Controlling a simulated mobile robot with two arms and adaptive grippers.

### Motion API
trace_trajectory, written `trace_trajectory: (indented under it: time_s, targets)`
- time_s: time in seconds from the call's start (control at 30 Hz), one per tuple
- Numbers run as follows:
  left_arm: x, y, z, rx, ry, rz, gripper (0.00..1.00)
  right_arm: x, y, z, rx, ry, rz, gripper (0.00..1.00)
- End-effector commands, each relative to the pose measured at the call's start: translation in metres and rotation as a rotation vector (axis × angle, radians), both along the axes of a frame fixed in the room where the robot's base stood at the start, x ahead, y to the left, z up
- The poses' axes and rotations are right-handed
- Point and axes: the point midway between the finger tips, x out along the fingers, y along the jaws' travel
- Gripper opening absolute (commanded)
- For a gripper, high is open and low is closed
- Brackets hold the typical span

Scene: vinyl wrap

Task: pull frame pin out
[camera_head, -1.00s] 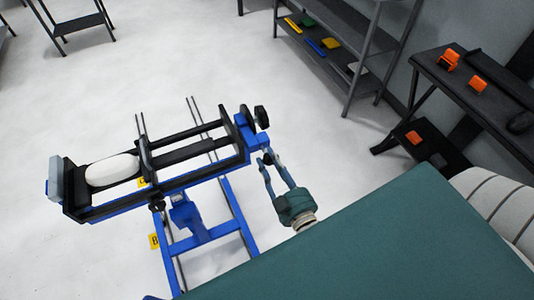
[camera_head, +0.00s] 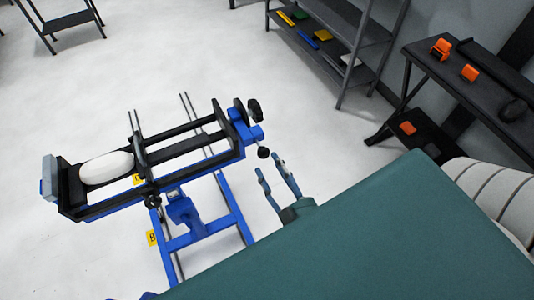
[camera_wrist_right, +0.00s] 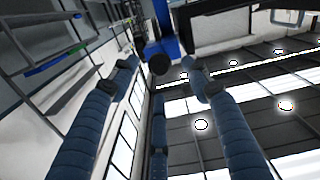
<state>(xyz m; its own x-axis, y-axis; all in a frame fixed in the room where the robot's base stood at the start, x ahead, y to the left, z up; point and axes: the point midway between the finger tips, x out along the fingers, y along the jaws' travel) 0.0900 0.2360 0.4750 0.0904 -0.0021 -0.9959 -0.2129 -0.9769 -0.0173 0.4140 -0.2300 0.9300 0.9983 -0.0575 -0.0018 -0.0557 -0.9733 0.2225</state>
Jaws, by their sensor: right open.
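The blue and black frame (camera_head: 190,150) stands on the floor at left centre in the head view. A round black knob (camera_head: 263,152), which looks like the frame pin's head, sticks out under the frame's blue right corner. My right gripper (camera_head: 269,165) is open, its fingertips just short of the knob and apart from it. In the right wrist view the knob (camera_wrist_right: 159,64) shows beyond and between the open fingers (camera_wrist_right: 160,75), with nothing held. The pin's shaft is hard to make out. My left gripper is not in view.
A white rounded piece (camera_head: 106,168) lies on the frame's left end. Two more black knobs (camera_head: 254,109) stand at its upper right. A dark table with orange items (camera_head: 440,49) and a grey shelf (camera_head: 345,35) are at right.

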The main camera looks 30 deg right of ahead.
Motion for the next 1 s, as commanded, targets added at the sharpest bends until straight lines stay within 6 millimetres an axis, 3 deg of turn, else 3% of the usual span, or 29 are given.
trace_trajectory:
  time_s: [0.2,0.4,1.0]
  targets:
    - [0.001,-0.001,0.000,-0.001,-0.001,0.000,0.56,-0.046,0.003,-0.001,0.000,0.003,-0.001,0.48]
    - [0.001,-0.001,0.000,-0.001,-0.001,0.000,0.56,-0.067,0.004,0.000,0.000,-0.001,0.000,0.48]
    - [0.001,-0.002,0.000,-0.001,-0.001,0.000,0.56,-0.071,0.004,0.000,0.000,-0.002,0.000,0.48]
